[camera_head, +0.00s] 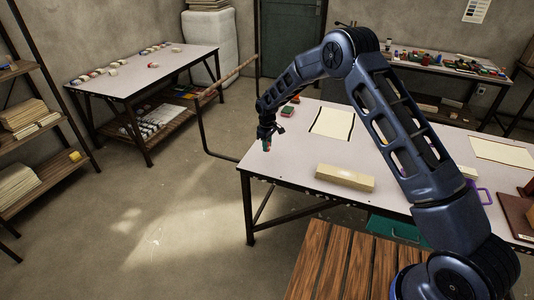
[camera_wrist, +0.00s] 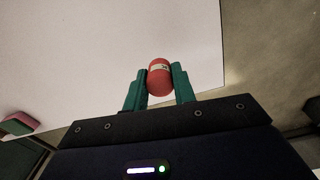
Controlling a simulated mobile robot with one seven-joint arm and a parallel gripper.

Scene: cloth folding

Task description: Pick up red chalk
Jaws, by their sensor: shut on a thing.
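The red chalk (camera_wrist: 160,77) is a short red cylinder with a pale label, between the two green fingers of my gripper (camera_wrist: 160,84) in the wrist view. The fingers are shut on it, one on each side. In the head view my gripper (camera_head: 267,146) points down by the left corner of the white table (camera_head: 280,170). The chalk is too small there to make out clearly. I cannot tell whether the chalk still touches the tabletop.
A beige block (camera_head: 345,178) lies near the table's front edge. A dark-edged sheet (camera_head: 332,123) lies behind it. Small red and green blocks (camera_head: 288,111) lie behind my gripper. Another table (camera_head: 140,72) stands at the back left. The floor to the left is clear.

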